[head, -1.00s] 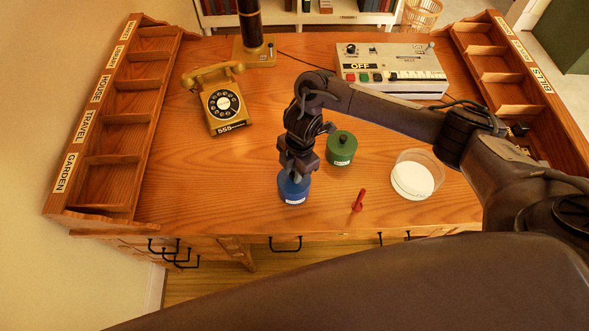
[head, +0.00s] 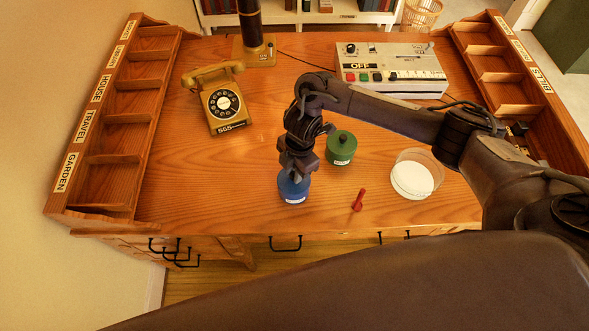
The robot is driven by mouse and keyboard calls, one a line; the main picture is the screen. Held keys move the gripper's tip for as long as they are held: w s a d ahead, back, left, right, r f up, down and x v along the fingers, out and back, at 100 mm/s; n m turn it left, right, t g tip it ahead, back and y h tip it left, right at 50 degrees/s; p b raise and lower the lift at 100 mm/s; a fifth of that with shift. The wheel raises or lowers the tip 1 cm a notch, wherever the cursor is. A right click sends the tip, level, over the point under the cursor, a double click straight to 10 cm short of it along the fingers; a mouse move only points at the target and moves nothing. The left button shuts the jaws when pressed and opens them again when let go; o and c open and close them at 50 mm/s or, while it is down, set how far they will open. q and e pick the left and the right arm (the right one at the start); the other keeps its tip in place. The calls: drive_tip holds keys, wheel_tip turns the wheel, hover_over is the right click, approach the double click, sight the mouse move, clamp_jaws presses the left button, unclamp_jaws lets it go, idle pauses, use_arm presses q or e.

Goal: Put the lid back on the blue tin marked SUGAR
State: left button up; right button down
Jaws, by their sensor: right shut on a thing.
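The blue tin (head: 293,190) stands upright near the desk's front edge, left of the middle, with a white label on its front too small to read. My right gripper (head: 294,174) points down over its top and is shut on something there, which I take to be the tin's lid. The fingers hide most of the tin's top, so I cannot tell whether the lid is seated on the tin or just above it. My left gripper is not in view.
A green lidded tin (head: 341,148) stands close behind to the right. A red object (head: 358,201) and a clear round dish with white contents (head: 412,179) are further right. A yellow telephone (head: 220,101) and a grey button box (head: 391,72) stand behind. The desk (head: 200,175) is clear to the left.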

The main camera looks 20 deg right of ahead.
drive_tip(key=c, duration=1.2)
unclamp_jaws()
drive_tip(key=shift+o, duration=0.3)
drive_tip(key=o, duration=0.4)
drive_tip(key=shift+r, duration=0.1)
drive_tip(key=shift+r+p, duration=3.4)
clamp_jaws()
